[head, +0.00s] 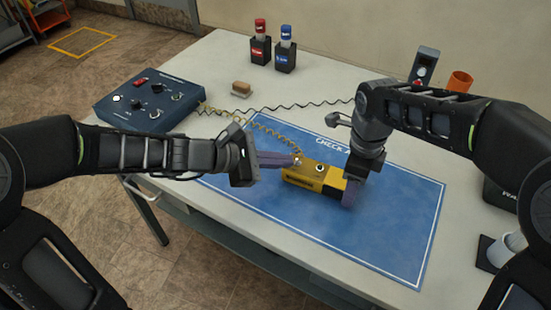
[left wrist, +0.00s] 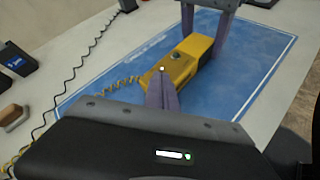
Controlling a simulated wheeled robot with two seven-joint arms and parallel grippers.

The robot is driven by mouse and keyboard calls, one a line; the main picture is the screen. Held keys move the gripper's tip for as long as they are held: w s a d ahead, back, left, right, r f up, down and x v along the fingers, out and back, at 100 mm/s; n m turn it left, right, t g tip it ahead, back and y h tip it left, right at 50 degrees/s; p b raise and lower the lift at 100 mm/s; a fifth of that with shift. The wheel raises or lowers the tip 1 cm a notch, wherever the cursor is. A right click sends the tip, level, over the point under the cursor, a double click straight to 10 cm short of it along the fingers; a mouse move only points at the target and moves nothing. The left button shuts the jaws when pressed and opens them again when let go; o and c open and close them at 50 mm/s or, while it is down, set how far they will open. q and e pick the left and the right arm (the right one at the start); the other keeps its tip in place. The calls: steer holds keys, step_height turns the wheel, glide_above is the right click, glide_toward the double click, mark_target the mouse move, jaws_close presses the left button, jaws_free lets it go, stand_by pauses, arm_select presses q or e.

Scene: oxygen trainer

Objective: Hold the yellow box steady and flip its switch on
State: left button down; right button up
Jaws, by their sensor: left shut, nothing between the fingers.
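The yellow box (head: 303,176) lies on the blue mat (head: 395,220), its dark end toward my right gripper. My right gripper (head: 352,188) points down with its fingers on either side of that end, shut on the box; the left wrist view shows both fingers (left wrist: 205,35). My left gripper (head: 296,161) is shut and empty, its fingertips at the box's cord end. A small bright switch tip (left wrist: 161,69) shows right at these fingertips; contact and switch position cannot be told. A round dark knob (head: 320,167) sits further along the top.
A dark blue control box (head: 150,100) stands at the table's left, with coiled cords (head: 225,111) running across. Red and blue bottles (head: 261,45) in black holders and a sponge (head: 241,88) stand behind. An orange cup (head: 459,82) stands back right. The mat's front is clear.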

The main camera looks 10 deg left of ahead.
mark_target(299, 161)
arm_select(q)
steer(key=shift+w+d+r+n+g+y, duration=0.1)
steer(key=shift+w+r+n+g+y, duration=0.1)
steer(key=shift+g, duration=0.25)
steer(key=shift+w+r+n+g+y, duration=0.1)
steer(key=shift+r+g+y, duration=0.1)
steer(key=shift+g, duration=0.25)
stand_by(0.5)
steer(key=shift+w+d+r+n+g+y, duration=0.2)
steer(key=shift+w+n+g+y, duration=0.15)
steer(key=shift+g, duration=0.45)
steer(key=shift+w+r+n+g+y, duration=0.1)
steer(key=shift+w+n+g+y, duration=0.3)
steer(key=shift+g, duration=0.5)
steer(key=shift+w+r+n+g+y, duration=0.1)
steer(key=shift+w+n+g+y, duration=0.3)
steer(key=shift+g, duration=0.5)
steer(key=shift+s, duration=0.1)
steer(key=shift+r, duration=0.8)
steer(key=v, duration=1)
steer(key=shift+w, duration=0.45)
